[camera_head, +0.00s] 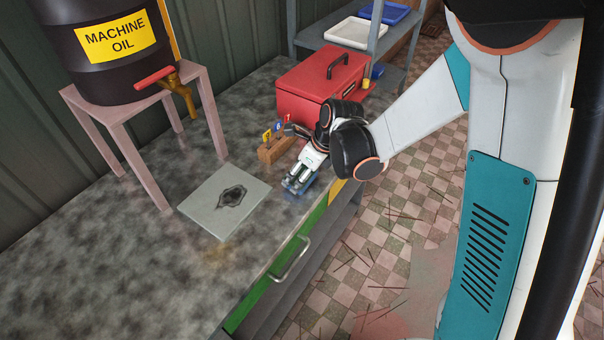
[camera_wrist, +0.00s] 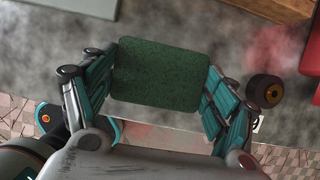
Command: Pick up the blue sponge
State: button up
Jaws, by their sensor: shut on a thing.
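The blue sponge (camera_head: 297,187) is at the front edge of the grey mottled worktop, under my gripper. In the wrist view it shows a dark green, speckled upper face (camera_wrist: 157,75). My gripper (camera_head: 302,178) is shut on the sponge, with one finger set along each short side. The teal finger pads show on its left and right in the wrist view. I cannot tell whether the sponge touches the worktop or is slightly above it.
A wooden block with numbered yellow, blue and red tags (camera_head: 272,148) and a red toolbox (camera_head: 310,98) stand close behind my gripper. An oil drum (camera_head: 105,60) sits on a pink stand (camera_head: 150,180). The worktop's front left is clear.

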notch_tip(320, 180, up, 19)
jog(key=p, duration=0.5)
jog(key=shift+p, duration=0.4)
jog(key=shift+c, duration=0.4)
